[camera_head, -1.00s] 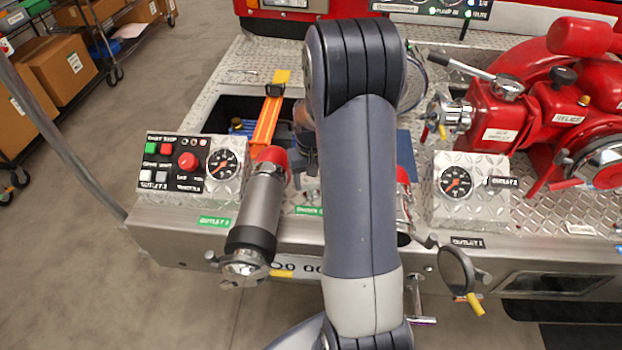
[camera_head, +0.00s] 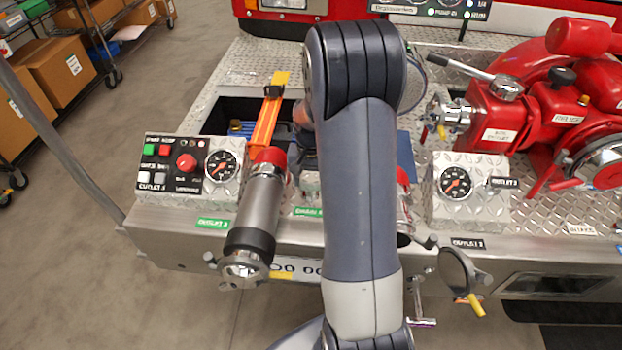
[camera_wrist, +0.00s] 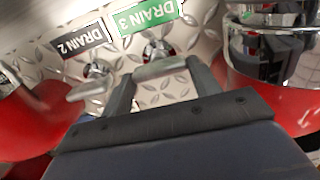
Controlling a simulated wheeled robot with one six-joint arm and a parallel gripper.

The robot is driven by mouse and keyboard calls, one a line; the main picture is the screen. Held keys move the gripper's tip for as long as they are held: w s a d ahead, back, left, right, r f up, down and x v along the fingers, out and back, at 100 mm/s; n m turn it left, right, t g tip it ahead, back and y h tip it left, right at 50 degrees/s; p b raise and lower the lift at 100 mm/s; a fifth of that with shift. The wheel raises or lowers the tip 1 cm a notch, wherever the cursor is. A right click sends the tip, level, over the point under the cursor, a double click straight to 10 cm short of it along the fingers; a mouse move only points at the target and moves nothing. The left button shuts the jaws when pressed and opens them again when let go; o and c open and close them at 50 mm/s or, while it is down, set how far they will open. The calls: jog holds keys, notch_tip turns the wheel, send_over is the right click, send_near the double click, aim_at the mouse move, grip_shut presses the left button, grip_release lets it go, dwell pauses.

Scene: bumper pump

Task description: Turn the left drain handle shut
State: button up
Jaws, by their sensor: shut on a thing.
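In the wrist view my gripper (camera_wrist: 166,80) is shut on a pale metal drain handle (camera_wrist: 160,70) below the green DRAIN 3 label (camera_wrist: 150,14). The labels appear upside down there. A second metal handle (camera_wrist: 88,90) sits beside it under the black DRAIN 2 label (camera_wrist: 84,40), outside the fingers. In the head view the green drain label (camera_head: 309,212) shows on the deck's front edge.
Red-ended outlet pipes flank the drains; the left pipe (camera_head: 255,215) juts forward. A control panel (camera_head: 172,163) with a gauge stands at left, a gauge box (camera_head: 470,205) at right. Large red pump parts (camera_head: 560,110) fill the right. Open floor (camera_head: 80,230) lies at left.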

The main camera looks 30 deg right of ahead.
jog(key=o, duration=1)
notch_tip(320, 180, up, 11)
jog(key=shift+f, duration=0.1)
notch_tip(320, 180, down, 11)
dwell(0.8)
jog(key=shift+r, duration=0.2)
